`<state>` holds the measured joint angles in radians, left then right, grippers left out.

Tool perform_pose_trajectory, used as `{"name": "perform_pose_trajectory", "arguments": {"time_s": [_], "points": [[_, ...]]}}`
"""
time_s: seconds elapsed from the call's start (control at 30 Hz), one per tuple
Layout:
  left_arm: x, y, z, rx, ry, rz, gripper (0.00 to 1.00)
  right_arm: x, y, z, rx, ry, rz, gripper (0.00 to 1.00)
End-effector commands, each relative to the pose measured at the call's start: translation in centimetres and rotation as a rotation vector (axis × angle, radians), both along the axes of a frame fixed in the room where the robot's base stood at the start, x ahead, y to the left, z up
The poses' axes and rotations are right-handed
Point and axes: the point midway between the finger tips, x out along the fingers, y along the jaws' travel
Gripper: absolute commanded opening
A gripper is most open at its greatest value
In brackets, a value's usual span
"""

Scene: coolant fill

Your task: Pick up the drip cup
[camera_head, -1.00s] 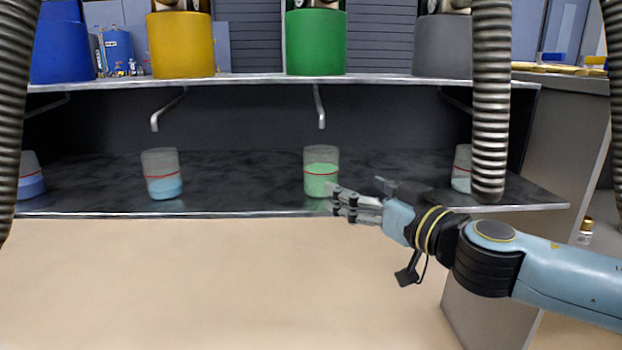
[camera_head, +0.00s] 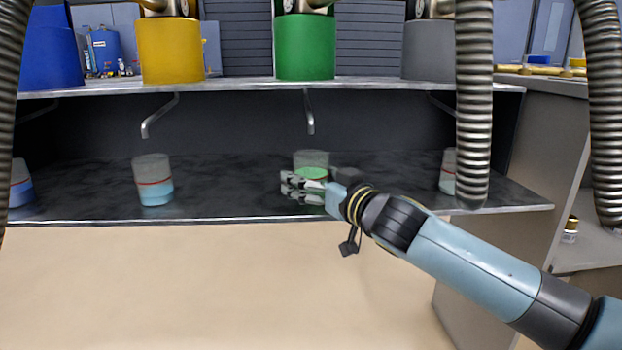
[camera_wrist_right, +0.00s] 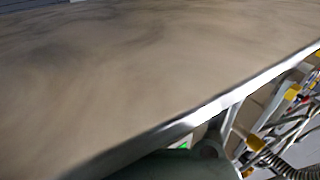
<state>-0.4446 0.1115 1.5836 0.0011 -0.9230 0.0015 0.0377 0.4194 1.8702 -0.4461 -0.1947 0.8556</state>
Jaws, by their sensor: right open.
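Several clear cups with a red line stand on the dark lower shelf. The pictures do not mark which one is the drip cup. The cup with green liquid (camera_head: 311,159) stands upright near the middle. My right gripper (camera_head: 287,186) is open in front of this cup and hides its lower part. I cannot tell whether they touch. A cup with light blue liquid (camera_head: 154,181) stands to the left. A cup with pale liquid (camera_head: 448,172) is partly behind a hose at the right. No cup shows in the right wrist view. My left gripper is not in view.
The lower shelf (camera_head: 230,190) has a metal front edge and bare room between the cups. Bent spouts (camera_head: 309,110) hang from the upper shelf (camera_head: 240,87), which carries coloured drums. A ribbed hose (camera_head: 473,100) hangs at the right. The right wrist view shows the shelf top (camera_wrist_right: 130,70).

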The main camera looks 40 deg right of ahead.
Motion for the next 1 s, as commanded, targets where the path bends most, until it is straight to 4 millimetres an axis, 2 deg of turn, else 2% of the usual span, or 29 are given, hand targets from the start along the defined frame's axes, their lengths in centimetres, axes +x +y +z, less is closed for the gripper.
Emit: {"name": "perform_pose_trajectory", "arguments": {"time_s": [0.13,0.63,1.0], "points": [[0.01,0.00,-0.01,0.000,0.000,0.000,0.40,-0.04,0.00,-0.06,0.000,0.001,0.000,0.82],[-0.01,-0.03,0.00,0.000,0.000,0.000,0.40,-0.07,-0.01,-0.06,-0.001,0.001,0.000,0.17],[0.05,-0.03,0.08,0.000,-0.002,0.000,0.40,-0.06,0.00,0.13,-0.001,0.000,0.000,0.17]]}}
